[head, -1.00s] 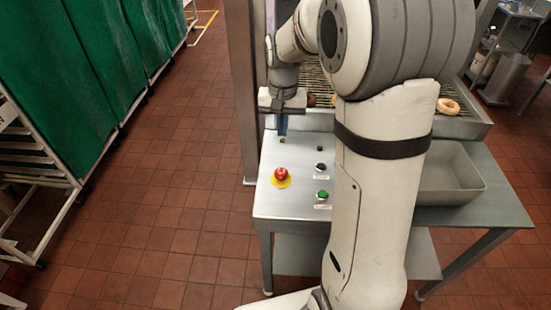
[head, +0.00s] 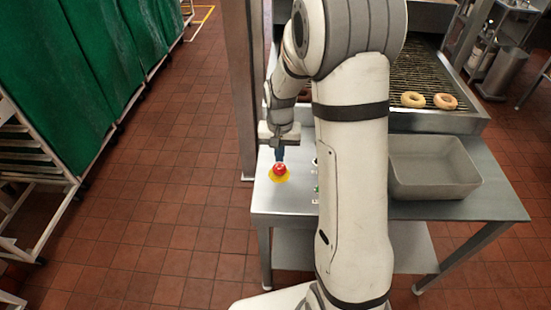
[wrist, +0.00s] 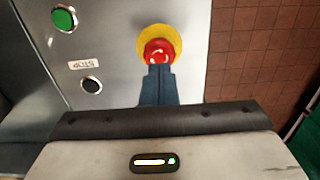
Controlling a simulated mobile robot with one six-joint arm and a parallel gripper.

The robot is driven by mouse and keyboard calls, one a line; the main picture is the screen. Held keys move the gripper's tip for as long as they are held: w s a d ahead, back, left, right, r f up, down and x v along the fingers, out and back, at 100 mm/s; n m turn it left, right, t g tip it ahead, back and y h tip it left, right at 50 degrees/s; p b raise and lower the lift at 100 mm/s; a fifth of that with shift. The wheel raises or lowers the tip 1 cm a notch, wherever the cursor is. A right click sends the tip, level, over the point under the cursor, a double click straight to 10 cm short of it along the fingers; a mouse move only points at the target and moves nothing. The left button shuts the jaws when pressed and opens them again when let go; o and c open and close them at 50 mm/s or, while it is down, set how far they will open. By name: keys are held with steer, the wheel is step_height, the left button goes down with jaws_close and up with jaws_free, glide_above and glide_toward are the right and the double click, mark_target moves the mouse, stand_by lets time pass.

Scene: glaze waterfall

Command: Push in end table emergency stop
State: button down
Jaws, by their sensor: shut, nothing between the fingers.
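The red emergency stop button (head: 279,169) sits on a yellow disc (head: 279,177) near the left end of the metal end table (head: 265,200). In the wrist view the red button (wrist: 158,52) shows white arrow marks, with the yellow disc (wrist: 145,40) around it. My gripper (head: 280,156) is shut and empty, pointing down just behind the button. In the wrist view the blue fingertips (wrist: 158,70) overlap the button's near edge. I cannot tell whether they touch it.
A green button (wrist: 64,18) and a black button (wrist: 91,85) are beside the stop. A grey bin (head: 430,170) stands on the table's right, with doughnuts (head: 428,101) on a wire conveyor behind. A metal post (head: 240,90) rises behind the gripper. Green-curtained racks (head: 60,80) stand at left.

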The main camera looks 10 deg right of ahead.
mark_target(280, 167)
steer(key=shift+f, duration=1.15)
step_height(280, 167, down, 2)
steer(key=shift+s+f+b, duration=0.1)
steer(key=shift+b, duration=0.75)
steer(key=shift+s+f, duration=0.1)
steer(key=shift+s, duration=0.15)
step_height(280, 167, up, 15)
steer(key=p, duration=0.2)
steer(key=shift+w+p, duration=0.3)
steer(key=shift+p, duration=0.05)
